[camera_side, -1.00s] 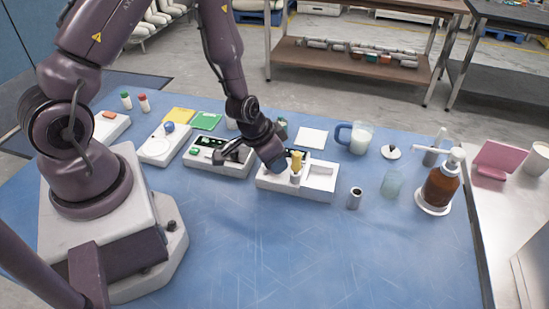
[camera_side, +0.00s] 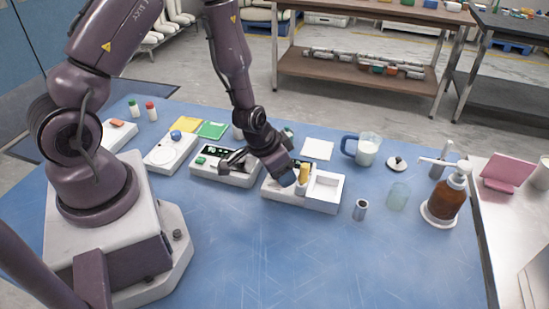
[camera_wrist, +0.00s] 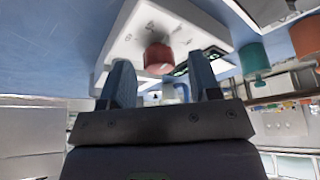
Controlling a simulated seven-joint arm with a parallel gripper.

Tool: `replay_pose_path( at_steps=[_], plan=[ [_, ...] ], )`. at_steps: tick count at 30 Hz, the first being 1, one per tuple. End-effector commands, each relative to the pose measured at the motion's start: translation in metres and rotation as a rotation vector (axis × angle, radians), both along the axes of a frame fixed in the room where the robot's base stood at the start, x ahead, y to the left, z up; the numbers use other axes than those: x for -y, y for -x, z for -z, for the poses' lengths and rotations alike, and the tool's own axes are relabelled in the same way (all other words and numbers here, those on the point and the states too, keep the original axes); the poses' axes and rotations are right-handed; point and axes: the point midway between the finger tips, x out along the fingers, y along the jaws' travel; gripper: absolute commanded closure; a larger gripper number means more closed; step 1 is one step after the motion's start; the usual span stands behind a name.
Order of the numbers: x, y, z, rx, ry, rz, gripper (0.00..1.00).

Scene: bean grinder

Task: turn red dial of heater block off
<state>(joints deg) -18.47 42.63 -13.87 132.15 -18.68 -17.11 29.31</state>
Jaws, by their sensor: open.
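The red dial (camera_wrist: 158,58) sits on the face of a white block (camera_wrist: 125,40) in the wrist view. Faint dark marks show on the face around the dial. My gripper (camera_wrist: 162,76) is open, with one blue-grey finger on each side of the dial and a gap to each. I cannot tell how far the fingertips reach along it. In the side view my gripper (camera_side: 260,167) is low between a white block with a green button (camera_side: 226,176) and a white tray block (camera_side: 322,190). The red dial is hidden there.
A yellow-handled tool (camera_side: 304,173) stands in the tray block, close to my gripper. A small metal cup (camera_side: 360,209), a glass (camera_side: 398,197) and a brown pump bottle (camera_side: 443,203) stand to the right. The front of the blue table is clear.

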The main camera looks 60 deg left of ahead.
Motion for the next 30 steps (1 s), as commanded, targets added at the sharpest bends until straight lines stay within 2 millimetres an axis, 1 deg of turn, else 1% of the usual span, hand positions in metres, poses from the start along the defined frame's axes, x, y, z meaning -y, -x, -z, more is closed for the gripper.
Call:
replay_pose_path(
  at_steps=[5, 18, 24, 30],
  plan=[
    [0.0, 0.007, -0.019, 0.004, -0.002, 0.0, 0.43],
    [0.0, 0.035, -0.089, 0.006, -0.003, 0.001, 0.43],
    [-0.001, 0.044, -0.109, 0.004, -0.002, 0.0, 0.43],
    [0.0, 0.049, -0.117, 0.0, 0.0, 0.001, 0.43]
  ],
)
